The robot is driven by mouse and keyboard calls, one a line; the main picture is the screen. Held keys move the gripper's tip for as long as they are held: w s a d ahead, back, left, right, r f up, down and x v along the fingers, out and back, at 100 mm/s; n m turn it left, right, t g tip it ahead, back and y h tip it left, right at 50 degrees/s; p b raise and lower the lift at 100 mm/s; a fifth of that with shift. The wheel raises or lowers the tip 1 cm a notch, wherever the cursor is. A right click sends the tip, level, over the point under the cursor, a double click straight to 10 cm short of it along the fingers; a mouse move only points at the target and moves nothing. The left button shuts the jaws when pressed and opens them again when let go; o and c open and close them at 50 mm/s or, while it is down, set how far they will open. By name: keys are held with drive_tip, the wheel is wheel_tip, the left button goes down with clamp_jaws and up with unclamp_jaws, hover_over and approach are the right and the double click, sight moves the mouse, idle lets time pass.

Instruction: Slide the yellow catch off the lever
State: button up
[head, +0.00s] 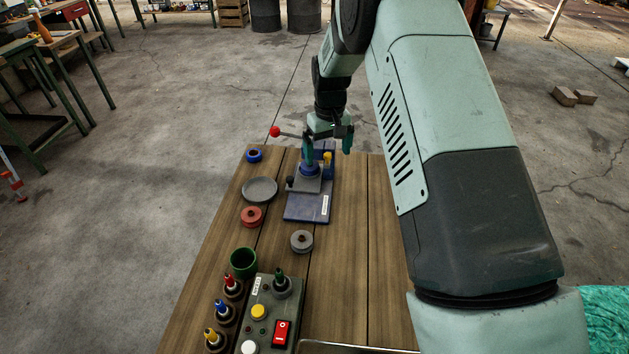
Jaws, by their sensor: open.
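The yellow catch (327,158) is a small piece on the blue fixture (308,207) at the far end of the wooden table. The lever (290,134) has a red ball knob and sticks out to the left from the upper part of the fixture. My gripper (328,149) is over the fixture, with its two teal fingers apart and the yellow catch showing between and just below them. I cannot tell whether a finger touches the catch or the lever. My gripper hides where the lever and the catch meet.
A grey dish (259,189), a blue ring (254,155), a red disc (252,215) and a grey disc (302,241) lie near the fixture. A green cup (243,262) and a control box (268,315) stand nearer. The table's right strip (385,260) is clear beside my arm.

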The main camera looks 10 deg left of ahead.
drive_tip(key=shift+r, duration=0.1)
drive_tip(key=shift+r, duration=3.9)
drive_tip(key=s+d+r+m+t, duration=0.1)
drive_tip(key=s+d+r, duration=0.5)
drive_tip(key=r, duration=0.5)
drive_tip(key=s+d+r+m+t, duration=0.2)
drive_tip(key=s+d+r, duration=0.2)
drive_tip(key=s+r, duration=0.55)
drive_tip(key=s+d+r+m+t, duration=0.1)
drive_tip(key=s+d, duration=0.2)
drive_tip(key=s, duration=0.7)
drive_tip(key=s+d+r+m+t, duration=0.1)
drive_tip(key=s+d, duration=0.1)
drive_tip(key=s, duration=0.8)
drive_tip(key=shift+s+d+m+t, duration=0.3)
drive_tip(key=shift+d, duration=0.1)
